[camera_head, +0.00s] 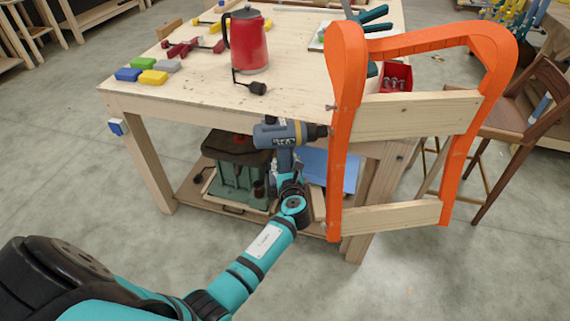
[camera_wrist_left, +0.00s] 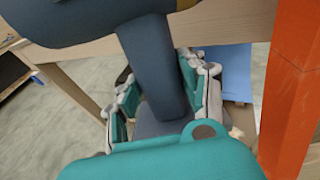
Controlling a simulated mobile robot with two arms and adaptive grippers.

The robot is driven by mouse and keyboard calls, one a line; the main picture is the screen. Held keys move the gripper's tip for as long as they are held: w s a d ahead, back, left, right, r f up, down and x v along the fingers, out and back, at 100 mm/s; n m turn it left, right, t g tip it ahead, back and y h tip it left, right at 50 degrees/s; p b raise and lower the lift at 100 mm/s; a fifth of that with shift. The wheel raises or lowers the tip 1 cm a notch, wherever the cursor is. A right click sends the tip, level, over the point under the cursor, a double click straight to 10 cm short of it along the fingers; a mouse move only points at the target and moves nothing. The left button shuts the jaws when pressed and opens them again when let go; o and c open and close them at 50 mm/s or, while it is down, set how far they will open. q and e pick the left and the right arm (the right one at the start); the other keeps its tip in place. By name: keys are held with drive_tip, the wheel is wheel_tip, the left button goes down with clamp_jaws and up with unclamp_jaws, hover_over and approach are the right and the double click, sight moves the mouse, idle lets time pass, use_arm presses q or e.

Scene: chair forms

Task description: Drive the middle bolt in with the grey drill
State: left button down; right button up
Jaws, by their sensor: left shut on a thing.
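The grey drill (camera_head: 270,134), with a yellow ring and dark chuck, is held level, its nose pointing right at the orange chair form (camera_head: 345,80). My left gripper (camera_head: 289,178) is shut around its handle; the grey handle (camera_wrist_left: 150,65) also shows between the fingers (camera_wrist_left: 165,100) in the left wrist view. The chuck end is close to the form's left upright; I cannot tell if it touches. An upper bolt (camera_head: 331,107) sticks out of this upright above the chuck, and a lower bolt (camera_head: 325,228) near its foot. The middle bolt is not distinguishable at the chuck. My right gripper is out of view.
The workbench (camera_head: 185,95) stands behind the drill and bears a red kettle (camera_head: 248,45), coloured blocks (camera_head: 153,77) and a red bin (camera_head: 398,72). A green machine (camera_head: 235,180) sits on its lower shelf. A wooden chair (camera_head: 530,105) stands at the right. Floor at the left is clear.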

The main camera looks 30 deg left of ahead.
use_arm(q)
drive_tip(key=shift+w+d+r, duration=0.25)
drive_tip(key=shift+w+d, duration=0.2)
drive_tip(key=shift+d, duration=0.05)
idle(1.0)
drive_tip(key=shift+s+a+p, duration=0.75)
drive_tip(key=shift+s+a, duration=0.15)
drive_tip(key=shift+a, duration=0.35)
drive_tip(key=shift+s+a+p, duration=0.75)
drive_tip(key=shift+s+a, duration=0.15)
drive_tip(key=shift+a, duration=0.3)
drive_tip(key=shift+r, duration=0.1)
